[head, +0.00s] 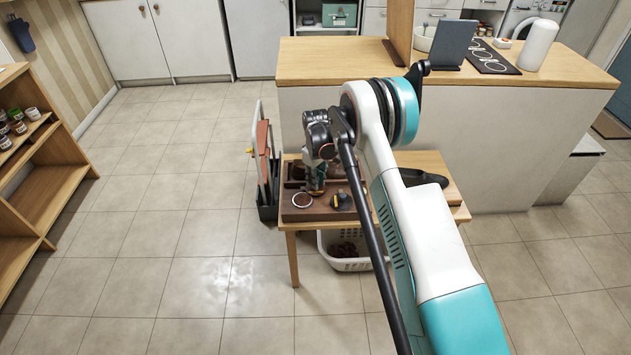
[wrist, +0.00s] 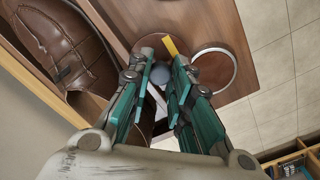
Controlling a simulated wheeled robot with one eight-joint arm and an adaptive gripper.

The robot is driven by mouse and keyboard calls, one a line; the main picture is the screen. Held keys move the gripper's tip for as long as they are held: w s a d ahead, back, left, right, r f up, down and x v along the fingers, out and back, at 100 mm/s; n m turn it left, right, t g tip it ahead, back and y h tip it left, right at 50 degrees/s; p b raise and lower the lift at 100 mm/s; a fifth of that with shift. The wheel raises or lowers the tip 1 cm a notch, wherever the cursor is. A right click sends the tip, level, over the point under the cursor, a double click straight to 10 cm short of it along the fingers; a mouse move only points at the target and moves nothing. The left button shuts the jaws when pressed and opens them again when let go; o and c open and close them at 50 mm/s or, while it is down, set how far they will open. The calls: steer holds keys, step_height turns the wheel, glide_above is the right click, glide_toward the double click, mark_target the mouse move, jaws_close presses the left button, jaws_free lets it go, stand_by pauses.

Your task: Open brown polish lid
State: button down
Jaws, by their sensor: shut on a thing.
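A brown round tin with a silver rim (head: 302,200) lies on the brown top of a small wooden table. In the wrist view its pale rim (wrist: 234,74) shows just right of my fingertips, and my right finger hides its left side. My gripper (head: 316,190) points down beside the tin; its teal fingers (wrist: 162,68) are close together in the wrist view. A small grey rounded thing (wrist: 166,77) shows between them, mostly hidden. A yellow piece (wrist: 171,46) is at the fingertips. I cannot tell whether the grey thing belongs to a lid.
A dark round item with yellow (head: 342,201) sits right of my gripper. A brown leather shoe (wrist: 50,40) lies at upper left in the wrist view. A white basket (head: 343,262) stands under the table. A counter (head: 450,72) stands behind; floor at left is clear.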

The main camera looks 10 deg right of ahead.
steer(key=shift+w+n, duration=0.2)
steer(key=shift+n, duration=0.2)
steer(key=c, duration=1.4)
jaws_free()
steer(key=shift+r, duration=0.1)
step_height(320, 180, up, 12)
steer(key=shift+f, duration=0.1)
